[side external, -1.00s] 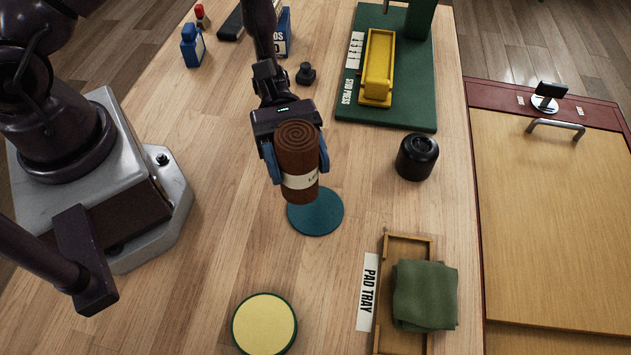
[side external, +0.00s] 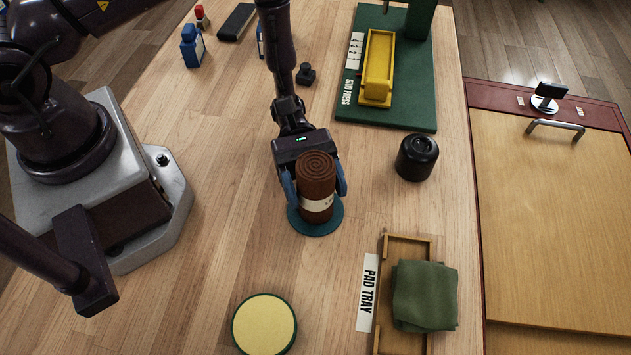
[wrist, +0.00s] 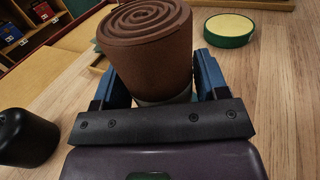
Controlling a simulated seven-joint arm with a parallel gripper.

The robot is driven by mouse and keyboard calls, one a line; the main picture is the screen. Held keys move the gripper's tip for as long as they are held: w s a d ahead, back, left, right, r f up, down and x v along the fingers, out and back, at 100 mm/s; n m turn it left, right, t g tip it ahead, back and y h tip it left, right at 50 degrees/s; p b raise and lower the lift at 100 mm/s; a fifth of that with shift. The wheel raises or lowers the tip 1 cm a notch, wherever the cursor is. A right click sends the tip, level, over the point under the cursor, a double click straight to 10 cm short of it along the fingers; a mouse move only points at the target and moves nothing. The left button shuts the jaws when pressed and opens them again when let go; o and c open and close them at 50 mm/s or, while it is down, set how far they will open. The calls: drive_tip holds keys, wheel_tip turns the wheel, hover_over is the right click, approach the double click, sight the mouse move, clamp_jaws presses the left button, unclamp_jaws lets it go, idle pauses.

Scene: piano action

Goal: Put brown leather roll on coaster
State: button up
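The brown leather roll (side external: 316,180) is upright, with a spiral top and a pale label band. It stands over the round teal coaster (side external: 316,230), with its base inside the coaster's outline. Whether it rests on the coaster or is just above it is hard to tell. My gripper (side external: 315,184) has one blue finger on each side of the roll and looks shut on it. The wrist view shows the roll (wrist: 150,55) between the fingers with no clear gap. The coaster is hidden there.
A black round jar (side external: 417,157) stands to the right. The pad tray (side external: 381,325) with a green cloth (side external: 425,297) lies at lower right. A yellow-topped round pad (side external: 264,324) lies at lower left. The green stud press (side external: 385,100) is behind. Bare wood surrounds the coaster.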

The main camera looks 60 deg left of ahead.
drive_tip(key=shift+o, duration=1.1)
drive_tip(key=shift+r, duration=0.1)
drive_tip(key=shift+r, duration=0.15)
drive_tip(key=v, duration=1.2)
drive_tip(key=s+a+r+m+t+y, duration=0.2)
drive_tip(key=s+r+m+t+y, duration=0.1)
drive_tip(key=r, duration=0.7)
drive_tip(key=s+a+r+m+t+y, duration=0.3)
drive_tip(key=r+m+y, duration=0.3)
drive_tip(key=r+y, duration=0.2)
drive_tip(key=s+a+r+m+t+y, duration=0.2)
drive_tip(key=s+r+m+t+y, duration=0.3)
drive_tip(key=r, duration=0.7)
drive_tip(key=shift+s+a+y, duration=0.15)
drive_tip(key=shift+a+y, duration=0.05)
drive_tip(key=shift+y, duration=0.4)
